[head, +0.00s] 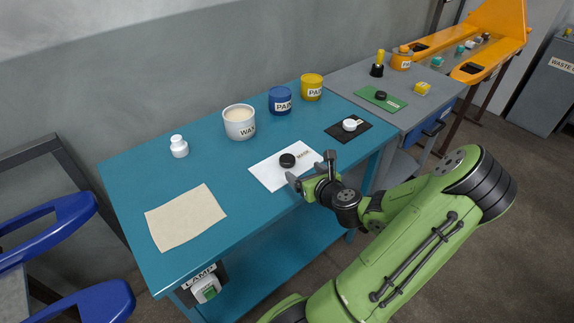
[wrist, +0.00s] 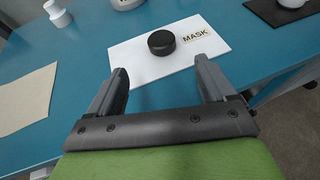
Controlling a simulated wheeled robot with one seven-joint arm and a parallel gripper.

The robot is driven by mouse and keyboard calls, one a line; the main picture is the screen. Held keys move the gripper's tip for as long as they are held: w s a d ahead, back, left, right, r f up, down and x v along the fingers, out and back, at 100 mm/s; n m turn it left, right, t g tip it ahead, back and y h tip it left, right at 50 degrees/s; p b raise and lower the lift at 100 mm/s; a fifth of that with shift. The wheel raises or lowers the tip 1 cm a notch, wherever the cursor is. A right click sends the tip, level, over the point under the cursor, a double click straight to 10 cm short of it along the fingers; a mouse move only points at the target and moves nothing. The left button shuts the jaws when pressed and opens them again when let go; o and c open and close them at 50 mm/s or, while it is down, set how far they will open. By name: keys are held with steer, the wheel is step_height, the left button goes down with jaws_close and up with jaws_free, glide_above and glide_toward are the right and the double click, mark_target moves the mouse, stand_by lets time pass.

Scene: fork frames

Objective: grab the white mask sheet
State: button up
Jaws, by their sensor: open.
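The white mask sheet (head: 268,176) lies flat on the blue table, with a black round puck (head: 287,160) on top of it. In the wrist view the sheet (wrist: 140,63) carries a MASK label (wrist: 196,35) to the right of the puck (wrist: 161,43). My gripper (head: 312,172) is at the front edge of the table by the sheet's near right side. In the wrist view its two fingers (wrist: 162,85) are apart with nothing held between them, and the sheet's near edge shows between and beyond the tips. I cannot tell whether they touch it.
The blue table (head: 232,205) also holds a beige cloth (head: 186,217), a white bottle (head: 179,147), a white wax pot (head: 239,123), blue (head: 280,101) and yellow (head: 312,87) paint pots, and a black mat (head: 340,133) with a white item. A grey table (head: 350,82) adjoins at right.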

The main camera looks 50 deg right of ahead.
mark_target(288, 159)
steer(key=b+x, duration=0.2)
steer(key=x, duration=1)
steer(key=shift+w+d, duration=0.1)
steer(key=shift+c, duration=0.6)
steer(key=c, duration=1.1)
step_height(288, 159, up, 10)
steer(key=p, duration=0.4)
steer(key=shift+p, duration=0.3)
